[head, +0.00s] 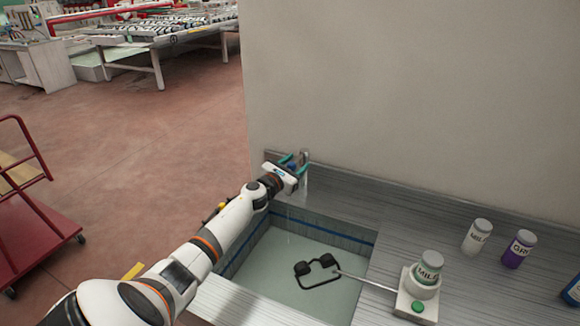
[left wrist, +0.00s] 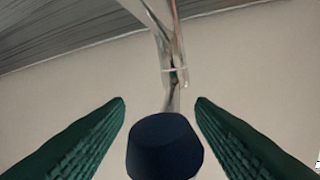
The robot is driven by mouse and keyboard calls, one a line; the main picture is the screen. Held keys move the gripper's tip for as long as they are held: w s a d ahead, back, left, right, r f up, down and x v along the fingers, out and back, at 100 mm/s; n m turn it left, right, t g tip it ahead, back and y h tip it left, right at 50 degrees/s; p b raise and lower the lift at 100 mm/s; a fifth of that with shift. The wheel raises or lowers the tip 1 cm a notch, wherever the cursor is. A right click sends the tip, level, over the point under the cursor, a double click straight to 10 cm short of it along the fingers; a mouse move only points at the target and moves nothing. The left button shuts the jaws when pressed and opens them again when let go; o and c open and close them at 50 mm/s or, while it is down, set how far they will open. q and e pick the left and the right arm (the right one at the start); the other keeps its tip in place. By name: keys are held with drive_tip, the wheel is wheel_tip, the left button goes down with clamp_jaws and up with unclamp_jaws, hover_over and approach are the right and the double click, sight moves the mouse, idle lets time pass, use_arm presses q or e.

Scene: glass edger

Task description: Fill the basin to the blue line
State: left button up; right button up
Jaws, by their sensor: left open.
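The basin (head: 352,246) is sunk into the grey counter, with a blue line (head: 340,231) around its inner walls. Pale greenish water (head: 285,275) seems to lie in it, below the blue line. A thin faint streak above the water may be a stream. The metal tap (head: 304,175) stands at the basin's back edge; its pipe also shows in the left wrist view (left wrist: 171,50). My left gripper (head: 294,161) is at the tap. In the left wrist view its green fingers (left wrist: 160,105) are open on either side of a dark blue knob (left wrist: 165,146). My right gripper is out of view.
A black frame (head: 318,284) with two pads sits in the basin, joined by a rod to a white unit (head: 410,296) with a green button. Labelled bottles (head: 477,236) stand right on the counter. A red cart (head: 40,225) is at left.

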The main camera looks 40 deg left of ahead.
use_arm(q)
drive_tip(key=s+d+b, duration=0.1)
drive_tip(key=s, duration=1)
drive_tip(key=shift+s+d, duration=0.3)
idle(0.8)
idle(4.5)
